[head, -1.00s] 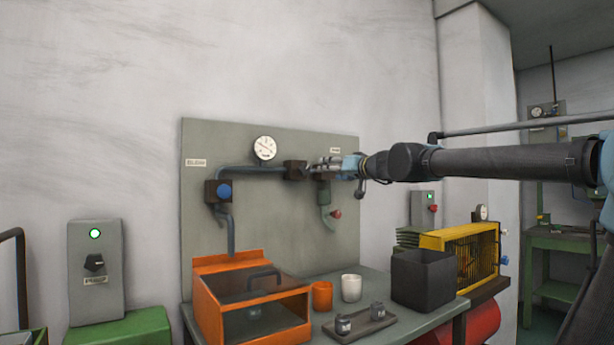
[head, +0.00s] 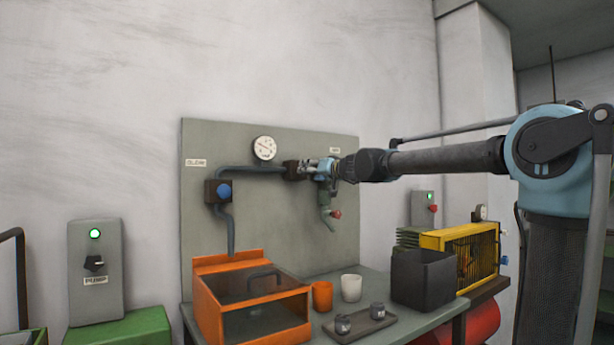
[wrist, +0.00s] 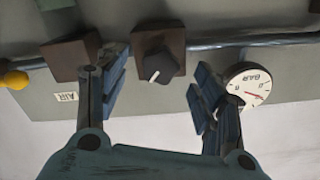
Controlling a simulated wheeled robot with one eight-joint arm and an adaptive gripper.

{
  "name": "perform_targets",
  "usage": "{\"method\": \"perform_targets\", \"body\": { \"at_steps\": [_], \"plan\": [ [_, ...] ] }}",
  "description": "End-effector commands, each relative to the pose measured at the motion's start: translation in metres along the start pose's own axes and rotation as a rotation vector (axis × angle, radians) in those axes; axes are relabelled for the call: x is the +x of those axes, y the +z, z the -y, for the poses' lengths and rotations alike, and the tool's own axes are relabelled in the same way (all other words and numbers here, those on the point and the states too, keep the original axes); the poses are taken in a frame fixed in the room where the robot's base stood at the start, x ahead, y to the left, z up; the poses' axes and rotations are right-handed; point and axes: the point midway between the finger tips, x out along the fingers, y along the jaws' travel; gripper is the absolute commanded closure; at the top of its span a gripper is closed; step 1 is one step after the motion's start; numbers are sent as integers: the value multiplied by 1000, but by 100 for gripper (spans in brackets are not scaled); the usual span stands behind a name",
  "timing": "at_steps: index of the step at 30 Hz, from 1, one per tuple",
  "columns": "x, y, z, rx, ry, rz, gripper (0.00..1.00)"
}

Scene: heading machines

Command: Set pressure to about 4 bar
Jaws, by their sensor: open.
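The round white pressure gauge (head: 264,148) is on the grey panel; it shows at the right of the wrist view (wrist: 252,90), marked BAR, with a red needle. Its numbers are too small to read. A dark knob (wrist: 160,68) with a pale pointer line sits on a brown block (wrist: 172,42) in the pipe line. My gripper (wrist: 160,74) is open and empty, its fingers to either side of the knob in the picture. Contact cannot be told. In the head view my gripper (head: 318,166) is at the panel, right of the gauge and close to a brown block (head: 291,170).
A blue knob (head: 224,190) is on the pipe at left, and a red-ended tap (head: 335,214) hangs below my gripper. A yellow handle (wrist: 15,80) shows near the AIR label (wrist: 66,97). An orange box (head: 215,308), cups and a dark bin (head: 422,280) stand on the bench.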

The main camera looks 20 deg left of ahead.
Motion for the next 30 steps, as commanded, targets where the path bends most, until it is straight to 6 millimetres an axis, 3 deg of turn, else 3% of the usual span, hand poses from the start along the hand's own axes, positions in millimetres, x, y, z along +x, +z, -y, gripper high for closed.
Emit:
{"method": "perform_targets", "body": {
  "at_steps": [9,23,30],
  "plan": [
    [37,0,1,0,-1,1,38],
    [46,0,1,0,-1,0,38],
    [46,0,0,0,-1,0,84]
  ]
}}
